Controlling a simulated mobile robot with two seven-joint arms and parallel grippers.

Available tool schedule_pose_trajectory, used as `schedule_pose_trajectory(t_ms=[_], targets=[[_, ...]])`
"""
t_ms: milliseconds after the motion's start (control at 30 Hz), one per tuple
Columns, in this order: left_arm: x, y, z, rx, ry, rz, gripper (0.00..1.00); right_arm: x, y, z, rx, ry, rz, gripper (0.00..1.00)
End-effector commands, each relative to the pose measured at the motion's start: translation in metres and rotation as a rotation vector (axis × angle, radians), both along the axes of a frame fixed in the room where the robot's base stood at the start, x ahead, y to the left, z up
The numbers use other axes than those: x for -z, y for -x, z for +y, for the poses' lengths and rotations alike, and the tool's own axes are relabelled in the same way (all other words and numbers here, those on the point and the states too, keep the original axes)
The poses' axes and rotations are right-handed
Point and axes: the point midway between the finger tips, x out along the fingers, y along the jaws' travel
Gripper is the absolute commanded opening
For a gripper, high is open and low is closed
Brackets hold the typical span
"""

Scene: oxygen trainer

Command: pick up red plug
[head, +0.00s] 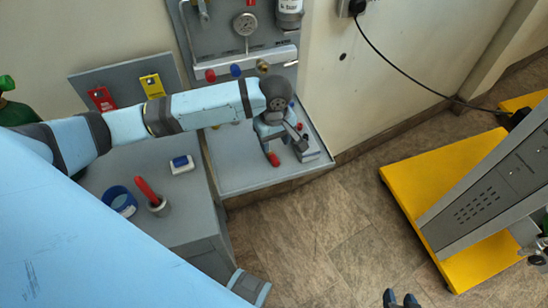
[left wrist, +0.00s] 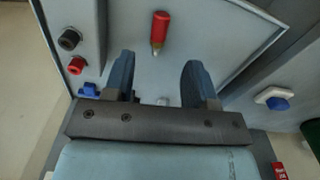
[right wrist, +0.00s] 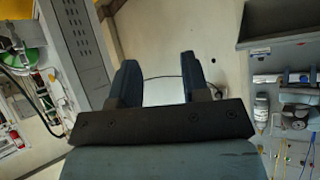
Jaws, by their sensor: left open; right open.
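The red plug (head: 273,159) lies on the grey panel shelf, close to my left gripper's fingertips in the head view. In the left wrist view the red plug (left wrist: 160,30) shows its red body and metal tip, a little beyond the fingertips and roughly between their lines. My left gripper (head: 286,148) is open and empty, pointing down over the shelf; its two fingers (left wrist: 158,66) stand apart in the left wrist view. My right gripper (head: 402,298) shows only its fingertips at the bottom edge of the head view; in the right wrist view it is open and empty (right wrist: 158,68).
A grey box with a black socket (left wrist: 70,39) and a red socket (left wrist: 77,66) stands beside the plug. A grey table (head: 180,212) holds a blue ring (head: 121,201), a red-handled tool (head: 148,190) and a blue-white block (head: 181,164). A yellow platform (head: 408,194) is at right.

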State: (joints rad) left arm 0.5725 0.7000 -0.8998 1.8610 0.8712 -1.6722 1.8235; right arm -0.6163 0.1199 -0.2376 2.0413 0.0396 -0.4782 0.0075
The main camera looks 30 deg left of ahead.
Motion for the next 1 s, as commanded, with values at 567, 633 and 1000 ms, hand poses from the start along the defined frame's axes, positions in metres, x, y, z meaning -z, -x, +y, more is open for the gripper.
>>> schedule_pose_trajectory(t_ms=[567,633,1000], targets=[[0.069,0.003,-0.001,0.0,-0.001,0.001,0.51,-0.002,-0.013,-0.001,0.008,-0.004,-0.032,0.43],[0.075,0.003,-0.001,0.0,0.001,-0.001,0.51,-0.003,-0.014,-0.002,0.006,-0.002,-0.036,0.43],[0.078,0.003,-0.001,0.001,0.001,-0.001,0.33,0.0,-0.008,-0.003,-0.003,0.006,-0.027,0.43]])
